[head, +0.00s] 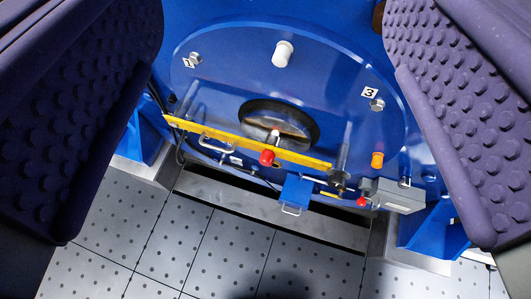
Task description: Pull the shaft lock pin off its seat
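My gripper (275,170) is open wide, with one purple studded finger at each side of the head view. Nothing is between the fingers except the scene farther off. A red knob (267,157) stands out at the middle of a yellow bar (220,138), which slants across the lower part of the blue round motor face (225,80). A smaller red knob (362,201) shows at the lower right beside a grey box. I cannot tell for certain which one is the shaft lock pin. The seat behind either knob is hidden.
A dark round shaft opening (300,115) lies behind the bar. A white plug (283,53), an orange cap (377,160), a blue plate with a handle (296,193) and a grey box (398,194) stick out. The perforated tile floor (215,250) in front is clear.

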